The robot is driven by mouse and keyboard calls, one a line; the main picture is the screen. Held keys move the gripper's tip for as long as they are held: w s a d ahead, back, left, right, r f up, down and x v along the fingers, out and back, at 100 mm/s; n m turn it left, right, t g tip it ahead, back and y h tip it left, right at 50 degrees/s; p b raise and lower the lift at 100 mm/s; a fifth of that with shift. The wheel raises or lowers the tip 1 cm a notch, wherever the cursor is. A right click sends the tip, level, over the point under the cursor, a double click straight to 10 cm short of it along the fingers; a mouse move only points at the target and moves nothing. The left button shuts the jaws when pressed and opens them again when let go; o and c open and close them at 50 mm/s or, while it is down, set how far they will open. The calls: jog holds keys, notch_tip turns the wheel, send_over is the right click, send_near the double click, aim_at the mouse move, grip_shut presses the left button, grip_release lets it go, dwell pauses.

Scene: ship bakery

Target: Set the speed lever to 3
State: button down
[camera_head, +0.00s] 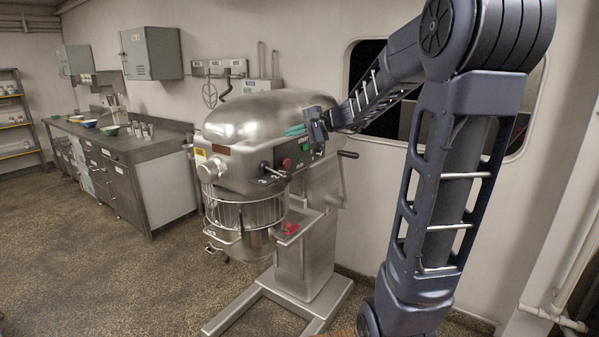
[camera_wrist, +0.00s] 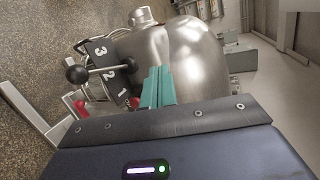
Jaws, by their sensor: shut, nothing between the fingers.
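A steel planetary mixer (camera_head: 265,115) stands by the wall. In the wrist view its dark speed plate (camera_wrist: 105,62) carries the numbers 3, 2 and 1. The speed lever (camera_wrist: 100,70), a metal rod with a black ball knob, lies across the plate between the 3 and the 2. I cannot tell its exact setting. The lever also shows on the mixer's side in the head view (camera_head: 275,171). My gripper (camera_wrist: 156,84) has teal fingers pressed together and empty. They are beside the plate, near the 1, apart from the lever knob. In the head view my gripper (camera_head: 295,130) is beside the mixer head.
A red button (camera_head: 286,163) sits near the lever. The mixer's bowl (camera_head: 240,215) and a red-handled part (camera_head: 291,229) are below. A crank handle (camera_head: 347,155) sticks out at right. A counter (camera_head: 130,150) stands at left, with open floor before it.

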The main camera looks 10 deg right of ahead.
aim_at(289, 179)
jog(key=s+d+f+n+g+h, duration=0.2)
jog(key=d+f+n+g+h, duration=0.4)
jog(key=d+n, duration=0.6)
jog(key=a+f+n+t+y, duration=0.1)
jog(key=a+f, duration=0.6)
jog(key=a, duration=0.3)
jog(key=shift+w+f+n+y, duration=0.35)
jog(key=shift+f+n+y, duration=0.05)
jog(key=shift+a, duration=0.1)
jog(key=shift+m+t, duration=0.5)
jog(key=shift+m, duration=0.3)
jog(key=shift+s+a, duration=0.65)
jog(key=shift+a, duration=0.2)
jog(key=shift+s+a, duration=0.65)
jog(key=shift+a, duration=0.15)
